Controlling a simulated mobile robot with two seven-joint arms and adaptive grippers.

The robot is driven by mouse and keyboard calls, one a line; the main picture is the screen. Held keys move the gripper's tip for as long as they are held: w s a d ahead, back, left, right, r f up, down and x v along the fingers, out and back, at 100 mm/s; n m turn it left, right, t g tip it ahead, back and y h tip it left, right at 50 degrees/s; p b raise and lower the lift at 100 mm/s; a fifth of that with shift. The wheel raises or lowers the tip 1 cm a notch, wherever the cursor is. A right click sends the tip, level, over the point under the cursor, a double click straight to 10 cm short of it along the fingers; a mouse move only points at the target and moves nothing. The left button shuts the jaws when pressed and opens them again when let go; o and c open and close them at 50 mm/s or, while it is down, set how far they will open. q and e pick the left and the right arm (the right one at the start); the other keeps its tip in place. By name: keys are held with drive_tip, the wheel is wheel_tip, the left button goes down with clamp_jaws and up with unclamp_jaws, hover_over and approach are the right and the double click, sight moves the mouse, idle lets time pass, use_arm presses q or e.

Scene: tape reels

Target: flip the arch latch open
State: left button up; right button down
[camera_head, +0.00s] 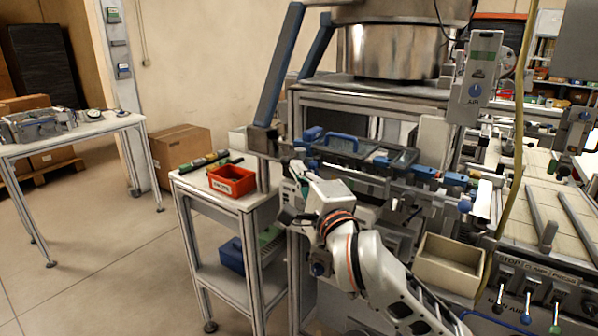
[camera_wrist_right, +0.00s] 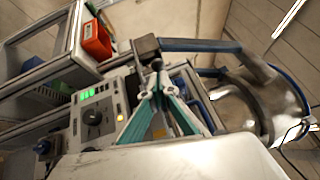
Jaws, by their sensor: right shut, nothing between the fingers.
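A blue arch-shaped handle (camera_head: 340,136) stands on a clear-lidded box on the machine, right of the blue slanted post; it looks like the arch latch, but I cannot be sure. My right gripper (camera_head: 291,172) is below and left of this handle, apart from it in the picture and partly hidden by its own wrist. In the right wrist view its teal fingers (camera_wrist_right: 157,70) come together at the tips, shut and empty, in front of the machine frame. I cannot pick out the latch clearly in that view. My left gripper is not in view.
A grey control box (camera_wrist_right: 93,116) with a green display and a knob is beside my right fingers. A red bin (camera_head: 232,180) sits on the small cart at left. A steel bowl (camera_head: 393,50) tops the machine. A beige tray (camera_head: 449,263) is right of my arm.

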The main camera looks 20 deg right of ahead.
drive_tip(key=shift+a+r+m+h+p, duration=0.1)
drive_tip(key=shift+a+m+h+p, duration=0.15)
drive_tip(key=shift+h+p, duration=0.4)
drive_tip(key=shift+w+m+h, duration=0.1)
drive_tip(key=shift+m+h, duration=0.15)
